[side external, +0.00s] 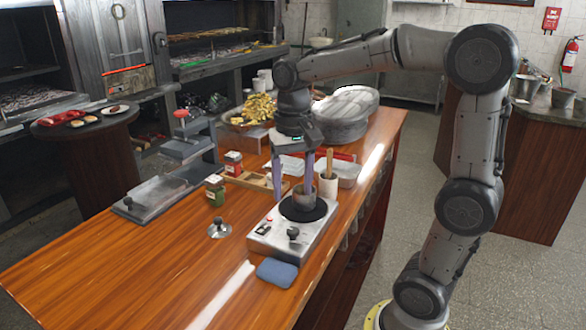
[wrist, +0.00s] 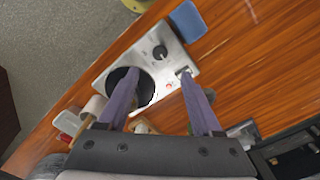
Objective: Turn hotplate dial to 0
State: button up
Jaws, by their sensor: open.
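The hotplate (side external: 268,243) is a silver box on the wooden table, with a black round burner (side external: 318,212). I see no contact with the dial.
A blue sponge (side external: 277,272) lies by the hotplate's front. A cup with a wooden handle (side external: 328,184) and a metal tray (side external: 348,174) stand behind it. The table's front left is clear.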

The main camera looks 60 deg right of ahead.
jog(key=shift+r, duration=2.1)
jog(key=s+a+r+n+t, duration=0.1)
jog(key=s+a+n+t, duration=0.2)
jog(key=s+a, duration=0.35)
jog(key=s+f+n+t, duration=0.2)
jog(key=s+f+n, duration=0.3)
jog(key=f, duration=0.1)
jog(key=shift+s+d+f+n+t, duration=0.15)
jog(key=shift+s+f+n+t, duration=0.15)
jog(key=shift+f+n, duration=0.1)
